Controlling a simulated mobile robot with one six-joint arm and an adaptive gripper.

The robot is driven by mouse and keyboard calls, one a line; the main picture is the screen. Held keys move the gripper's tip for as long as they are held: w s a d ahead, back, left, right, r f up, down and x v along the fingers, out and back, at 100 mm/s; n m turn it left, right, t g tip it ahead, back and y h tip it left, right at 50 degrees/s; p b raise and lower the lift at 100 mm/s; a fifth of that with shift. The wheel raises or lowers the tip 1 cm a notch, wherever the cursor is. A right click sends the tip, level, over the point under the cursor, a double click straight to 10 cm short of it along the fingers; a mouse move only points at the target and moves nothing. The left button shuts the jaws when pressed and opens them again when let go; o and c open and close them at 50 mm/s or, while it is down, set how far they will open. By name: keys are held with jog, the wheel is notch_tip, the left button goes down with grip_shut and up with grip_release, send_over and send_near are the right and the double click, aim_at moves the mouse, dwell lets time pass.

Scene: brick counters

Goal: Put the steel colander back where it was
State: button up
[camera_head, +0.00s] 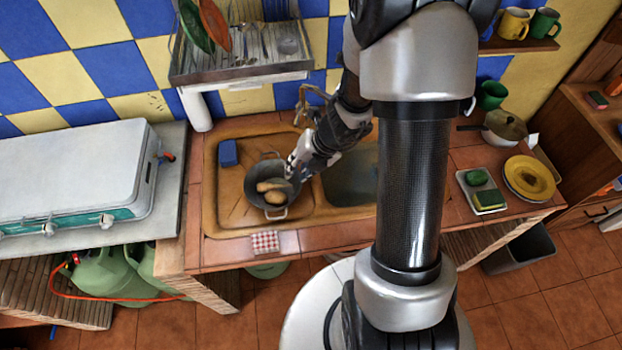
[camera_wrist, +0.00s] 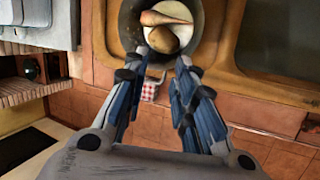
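The steel colander (camera_head: 257,199) looks like a dark grey round pan with two loop handles. It stands on the left, drainboard side of the brown sink unit, with a potato and a longer tan item inside. In the wrist view the colander (camera_wrist: 133,35) is at the top centre, just past the fingertips. My gripper (camera_head: 291,177) is over its right side in the head view. In the wrist view my gripper (camera_wrist: 161,62) has its two fingers apart, with nothing visibly clamped between them. I cannot tell whether the fingertips touch the rim.
A blue sponge (camera_head: 228,153) lies behind left of the colander, and a red checked cloth (camera_head: 265,242) lies at the counter's front edge. The sink basin (camera_head: 350,180) is to the right. A white stove (camera_head: 75,175) is at left, and a dish rack (camera_head: 240,70) hangs above.

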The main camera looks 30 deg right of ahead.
jog(key=s+a+r+n, duration=0.3)
jog(key=a+r+n, duration=0.2)
jog(key=r+n, duration=0.45)
jog(key=s+a+r+n, duration=0.3)
jog(key=a+r+n, duration=0.2)
jog(key=r+n, duration=0.45)
jog(key=s+d+r+n+h, duration=0.1)
jog(key=s+d+r+n, duration=0.1)
jog(key=s+n, duration=0.5)
jog(key=s+d+r+n+h, duration=0.1)
jog(key=s+r+n, duration=0.3)
jog(key=n, duration=1.1)
jog(key=s+h, duration=0.1)
jog(key=s, duration=0.1)
jog(key=shift+s+d+t, duration=0.3)
jog(key=shift+s+d, duration=0.05)
jog(key=shift+d, duration=0.05)
jog(key=shift+f, duration=0.15)
